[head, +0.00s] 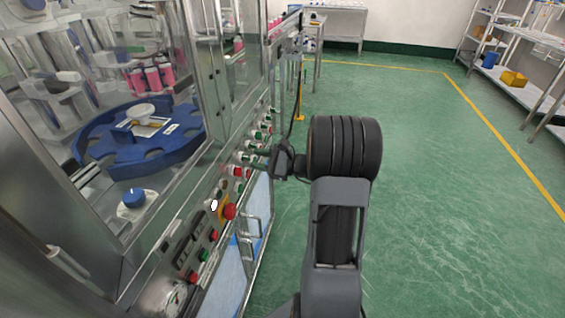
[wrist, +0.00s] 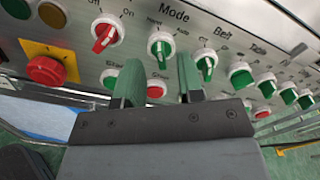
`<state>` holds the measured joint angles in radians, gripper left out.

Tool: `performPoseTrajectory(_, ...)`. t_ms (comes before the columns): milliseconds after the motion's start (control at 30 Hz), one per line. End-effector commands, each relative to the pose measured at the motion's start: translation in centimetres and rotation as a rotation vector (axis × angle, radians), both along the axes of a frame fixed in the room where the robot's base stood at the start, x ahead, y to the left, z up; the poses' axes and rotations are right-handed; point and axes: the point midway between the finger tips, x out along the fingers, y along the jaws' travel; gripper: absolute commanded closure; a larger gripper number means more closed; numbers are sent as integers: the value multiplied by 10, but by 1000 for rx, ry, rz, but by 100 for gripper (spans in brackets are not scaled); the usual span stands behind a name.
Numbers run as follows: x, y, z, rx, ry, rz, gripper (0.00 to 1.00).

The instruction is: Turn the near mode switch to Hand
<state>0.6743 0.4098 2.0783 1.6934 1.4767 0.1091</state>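The near mode switch (wrist: 160,46) is a white round dial with a green handle under the "Mode" label, with "Hand" at its upper left and "Auto" to its right. Its handle stands roughly upright in the wrist view; I cannot tell its exact setting. My gripper (wrist: 159,60) is open and empty. Its two green-grey fingers show below and to either side of the switch; whether they touch it is unclear. In the head view my gripper (head: 262,156) is close to the machine's control panel, and the mode switch is hard to make out there.
A red-handled Off/On switch (wrist: 105,35) sits left of the mode switch, and the green Belt switch (wrist: 206,63) is to the right. A red emergency button (wrist: 46,70) on a yellow plate is at the left. Red push button (wrist: 155,88) lies between the fingers. Green floor (head: 430,200) is clear.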

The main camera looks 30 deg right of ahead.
Motion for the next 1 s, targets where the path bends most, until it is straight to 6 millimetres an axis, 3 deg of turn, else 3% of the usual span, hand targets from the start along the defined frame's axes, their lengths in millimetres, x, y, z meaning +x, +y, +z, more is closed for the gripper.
performPoseTrajectory(200, -35, -33, 0, 1, -1, -5, 65)
performPoseTrajectory(500, -68, -63, 0, 0, 0, -1, 65)
performPoseTrajectory(1000, -78, -72, 0, -1, -1, 1, 65)
